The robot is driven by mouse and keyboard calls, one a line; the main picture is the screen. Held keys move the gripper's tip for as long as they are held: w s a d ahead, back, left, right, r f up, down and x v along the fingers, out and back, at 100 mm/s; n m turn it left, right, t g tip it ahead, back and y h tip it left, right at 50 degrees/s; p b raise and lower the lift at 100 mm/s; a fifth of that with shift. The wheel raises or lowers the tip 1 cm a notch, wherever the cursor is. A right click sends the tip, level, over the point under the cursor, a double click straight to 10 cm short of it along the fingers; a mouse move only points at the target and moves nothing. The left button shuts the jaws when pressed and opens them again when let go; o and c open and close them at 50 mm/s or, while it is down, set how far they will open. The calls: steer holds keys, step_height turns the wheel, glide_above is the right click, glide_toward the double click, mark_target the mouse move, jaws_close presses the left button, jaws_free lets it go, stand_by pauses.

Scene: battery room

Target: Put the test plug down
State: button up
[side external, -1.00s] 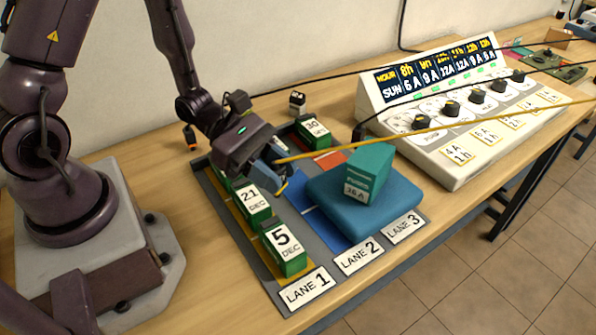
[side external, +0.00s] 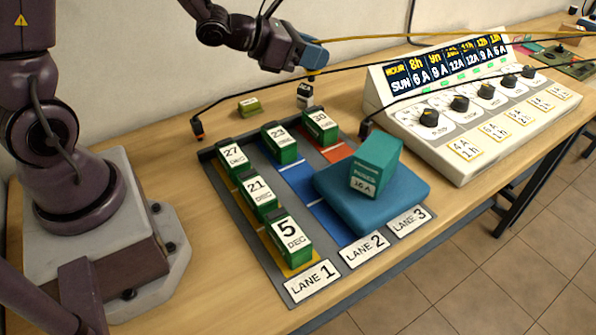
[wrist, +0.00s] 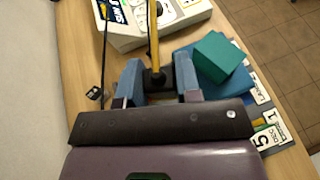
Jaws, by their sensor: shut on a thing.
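The test plug is a small dark plug on a yellow cable (side external: 420,36). In the wrist view the plug (wrist: 154,82) sits between the two blue fingers of my gripper (wrist: 158,90), which is shut on it. In the side view my gripper (side external: 311,66) is at the back of the table, above and close to a small black-and-white block (side external: 305,96). The fingers hide most of the plug there. The yellow cable runs off to the right from the gripper.
Green dated batteries (side external: 262,193) stand in a lane tray (side external: 285,284). A teal battery (side external: 375,168) rests on a blue pad (side external: 405,192). A white charger panel (side external: 455,150) stands right. Black-cabled plugs stand left (side external: 197,128) and near the charger (side external: 365,129).

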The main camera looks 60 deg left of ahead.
steer(key=shift+s+d+f+m+g+h, duration=0.55)
steer(key=shift+s+f+m+g+h, duration=0.7)
steer(key=shift+f, duration=2.1)
steer(key=shift+s+d+f+m+g+h, duration=0.65)
steer(key=shift+f+m+g+h, duration=1.15)
steer(key=shift+f, duration=1.6)
steer(key=shift+s+d+f+m+g+h, duration=0.6)
steer(key=shift+s+f+m+h, duration=0.5)
steer(key=shift+f+m, duration=1.6)
steer(key=shift+w+a+f+n, duration=0.1)
steer(key=shift+w+f+n, duration=0.05)
steer(key=shift+f+n, duration=0.65)
steer(key=shift+f, duration=0.5)
steer(key=o, duration=0.9)
steer(key=shift+f, duration=0.1)
